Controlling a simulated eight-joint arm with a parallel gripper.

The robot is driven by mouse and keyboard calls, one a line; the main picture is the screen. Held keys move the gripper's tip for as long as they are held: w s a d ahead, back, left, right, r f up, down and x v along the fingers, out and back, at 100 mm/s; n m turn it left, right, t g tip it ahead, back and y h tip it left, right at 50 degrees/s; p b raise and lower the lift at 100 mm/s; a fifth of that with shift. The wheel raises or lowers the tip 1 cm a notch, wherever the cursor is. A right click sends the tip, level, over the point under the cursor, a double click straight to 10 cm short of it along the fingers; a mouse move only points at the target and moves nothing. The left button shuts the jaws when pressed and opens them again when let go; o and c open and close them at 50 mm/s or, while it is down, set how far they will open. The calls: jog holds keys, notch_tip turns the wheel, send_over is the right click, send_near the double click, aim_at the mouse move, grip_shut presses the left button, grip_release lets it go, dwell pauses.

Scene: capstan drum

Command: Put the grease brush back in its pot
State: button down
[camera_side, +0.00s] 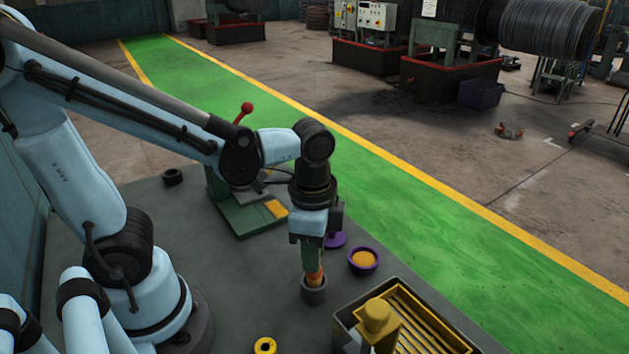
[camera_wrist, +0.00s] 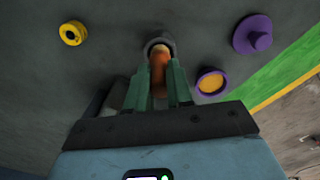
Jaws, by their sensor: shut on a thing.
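The grease brush (camera_side: 315,276) shows as an orange-brown piece below my gripper (camera_side: 313,262). The green fingers of my gripper are shut on it, and it also shows between the fingers in the wrist view (camera_wrist: 159,68). The dark grey round pot (camera_side: 314,293) stands on the grey bench directly below. The brush's lower end overlaps the pot's mouth in both views and appears to be inside it; how deep I cannot tell. In the wrist view the pot's rim (camera_wrist: 157,42) shows just beyond the fingertips. The brush's upper part is hidden by the fingers.
A purple bowl with orange contents (camera_side: 364,261) stands right of the pot, with a purple lidded piece (camera_side: 336,240) behind. A yellow ring (camera_side: 265,345) lies at the front. A tray with yellow slats (camera_side: 428,326) is front right. A green stand (camera_side: 246,217) is behind left.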

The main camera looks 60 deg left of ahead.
jog(key=shift+f, duration=1.35)
dwell(1.6)
jog(key=c, duration=0.9)
grip_release()
jog(key=shift+r, duration=0.1)
jog(key=shift+r, duration=5.95)
